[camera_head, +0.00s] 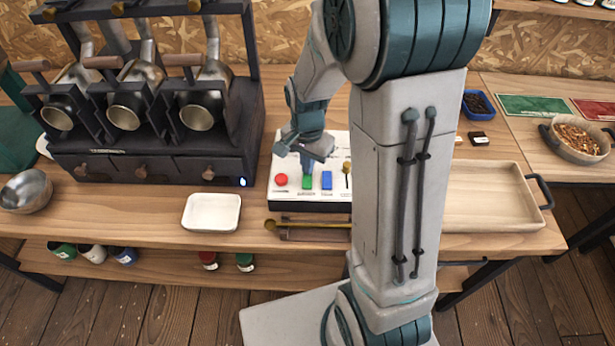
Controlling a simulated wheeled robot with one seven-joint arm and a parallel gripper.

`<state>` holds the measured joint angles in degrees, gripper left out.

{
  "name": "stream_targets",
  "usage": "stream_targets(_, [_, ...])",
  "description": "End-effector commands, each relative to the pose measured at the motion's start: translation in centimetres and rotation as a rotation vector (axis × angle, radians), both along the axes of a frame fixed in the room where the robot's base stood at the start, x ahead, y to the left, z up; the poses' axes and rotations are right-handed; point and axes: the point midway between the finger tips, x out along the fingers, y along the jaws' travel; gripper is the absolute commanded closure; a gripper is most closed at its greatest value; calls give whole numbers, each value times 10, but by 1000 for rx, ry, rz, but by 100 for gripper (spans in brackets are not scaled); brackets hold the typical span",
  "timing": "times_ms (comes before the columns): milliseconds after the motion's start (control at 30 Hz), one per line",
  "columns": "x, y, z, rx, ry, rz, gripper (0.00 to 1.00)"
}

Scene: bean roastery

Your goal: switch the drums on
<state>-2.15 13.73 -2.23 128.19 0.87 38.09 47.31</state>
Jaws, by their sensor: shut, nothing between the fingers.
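A white control panel (288,198) lies on the wooden bench. On it are a red round button (281,180), a green button (307,182), a blue button (326,180) and a small brass lever (346,170). My gripper (307,170) is shut and empty, pointing down just above or on the green button; I cannot tell whether it touches. My arm hides the panel's right part. The roaster with its drums (127,108) stands at the left, a small white light (242,181) lit on its front corner. The panel's labels are too small to read.
A white dish (211,212) and a metal bowl (27,190) stand left of the panel. A brass-ended tool (290,225) lies along the front edge. A wooden tray (490,207) is at the right. My arm blocks the middle.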

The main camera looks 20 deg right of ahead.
Motion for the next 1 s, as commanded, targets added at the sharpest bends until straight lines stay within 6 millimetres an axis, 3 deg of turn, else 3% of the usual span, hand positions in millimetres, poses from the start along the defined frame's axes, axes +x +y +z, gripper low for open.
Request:
stream_targets(633, [0, 0, -11, 0, 0, 0, 100])
stream_targets(1000, [0, 0, 9, 0, 0, 0, 100])
